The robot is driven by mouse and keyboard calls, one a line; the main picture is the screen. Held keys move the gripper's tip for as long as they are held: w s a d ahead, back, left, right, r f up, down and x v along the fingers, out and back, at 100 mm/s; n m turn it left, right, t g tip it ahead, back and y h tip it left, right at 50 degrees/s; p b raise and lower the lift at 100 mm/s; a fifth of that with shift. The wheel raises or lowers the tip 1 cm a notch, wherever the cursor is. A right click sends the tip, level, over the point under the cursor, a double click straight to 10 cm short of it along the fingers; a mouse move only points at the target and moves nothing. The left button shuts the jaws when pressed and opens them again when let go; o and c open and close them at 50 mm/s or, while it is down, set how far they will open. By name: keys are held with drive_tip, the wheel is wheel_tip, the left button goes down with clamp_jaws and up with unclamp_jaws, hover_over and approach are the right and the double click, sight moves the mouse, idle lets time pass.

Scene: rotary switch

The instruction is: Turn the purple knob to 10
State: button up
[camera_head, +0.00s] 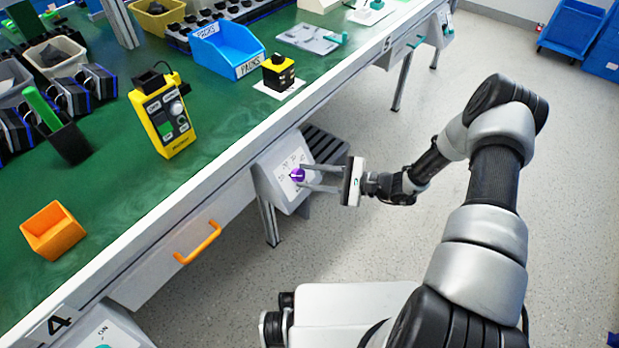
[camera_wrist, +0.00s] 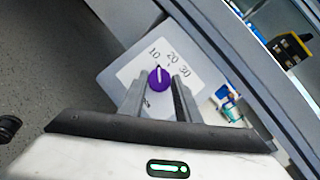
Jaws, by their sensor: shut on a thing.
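The purple knob (camera_head: 297,175) is on a grey, sloped switch box (camera_head: 265,182) fixed at the front edge of the workbench. In the wrist view the knob (camera_wrist: 159,78) is on a white dial plate with the marks 10, 20 and 30. Its white pointer line points up, close to the 10 and slightly to the side toward 20. My gripper (camera_head: 302,177) reaches the knob from the right in the head view. In the wrist view its two fingers (camera_wrist: 159,82) are on either side of the knob, shut on it. Part of the dial's lower marks is hidden by the fingers.
An orange drawer handle (camera_head: 198,243) is left of the switch box.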

drive_tip(key=shift+n+g, duration=0.4)
drive_tip(key=shift+n, duration=0.3)
drive_tip(key=o, duration=1)
drive_tip(key=v, duration=0.5)
drive_tip(key=p+v, duration=0.1)
drive_tip(key=v, duration=0.5)
drive_tip(key=p+v, duration=0.1)
drive_tip(key=v, duration=0.5)
drive_tip(key=shift+d+r, duration=0.2)
drive_tip(key=shift+r, duration=0.2)
